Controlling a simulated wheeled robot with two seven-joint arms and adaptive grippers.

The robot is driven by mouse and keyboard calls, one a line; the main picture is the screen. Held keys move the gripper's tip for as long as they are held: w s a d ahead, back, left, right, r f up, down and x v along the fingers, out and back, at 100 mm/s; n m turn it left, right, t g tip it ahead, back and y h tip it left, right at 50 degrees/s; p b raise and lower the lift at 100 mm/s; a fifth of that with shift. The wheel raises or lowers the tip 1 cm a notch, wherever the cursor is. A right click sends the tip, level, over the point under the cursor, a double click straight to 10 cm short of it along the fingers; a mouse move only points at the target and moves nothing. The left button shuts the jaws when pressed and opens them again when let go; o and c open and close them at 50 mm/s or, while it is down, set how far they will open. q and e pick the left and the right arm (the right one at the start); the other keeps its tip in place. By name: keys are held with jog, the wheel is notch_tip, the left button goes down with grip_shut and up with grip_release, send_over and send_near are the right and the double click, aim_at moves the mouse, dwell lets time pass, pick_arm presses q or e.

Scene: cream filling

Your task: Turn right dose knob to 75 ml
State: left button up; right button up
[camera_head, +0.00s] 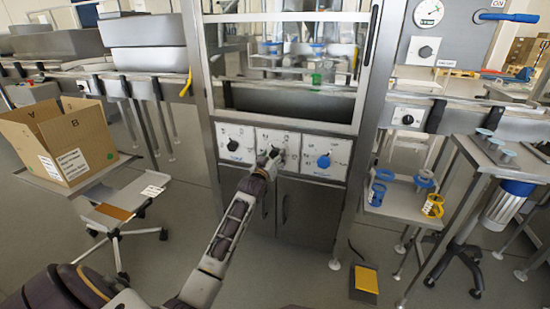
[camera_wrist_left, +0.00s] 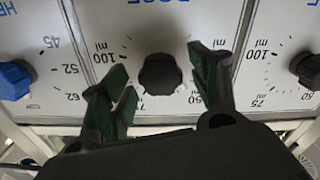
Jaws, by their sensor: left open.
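The right dose knob (camera_wrist_left: 160,74) is black and sits in the middle panel of the machine front. Its scale is in ml and appears upside down in the left wrist view; I cannot tell which mark the knob points at. My left gripper (camera_head: 271,160) is at this middle panel (camera_head: 291,138) in the head view and partly hides the knob. Its dark green fingers are open, one on each side of the knob, with gaps visible to both. My right gripper is in neither view.
A black knob (camera_head: 233,144) is on the panel to the left, and a blue heat knob (camera_head: 323,161) on the right. A glazed compartment is above the panels, grey doors (camera_head: 302,213) below. A cardboard box (camera_head: 62,142) stands left; a small side table (camera_head: 400,205) with cups stands right.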

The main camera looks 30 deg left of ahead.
pick_arm(q)
jog(key=shift+w+a, duration=0.15)
jog(key=shift+w, duration=0.4)
jog(key=shift+w+a+b, duration=0.1)
jog(key=shift+w+b, duration=0.2)
jog(key=shift+w, duration=0.05)
jog(key=shift+c, duration=0.9)
jog(key=c, duration=0.8)
jog(key=shift+c, duration=0.2)
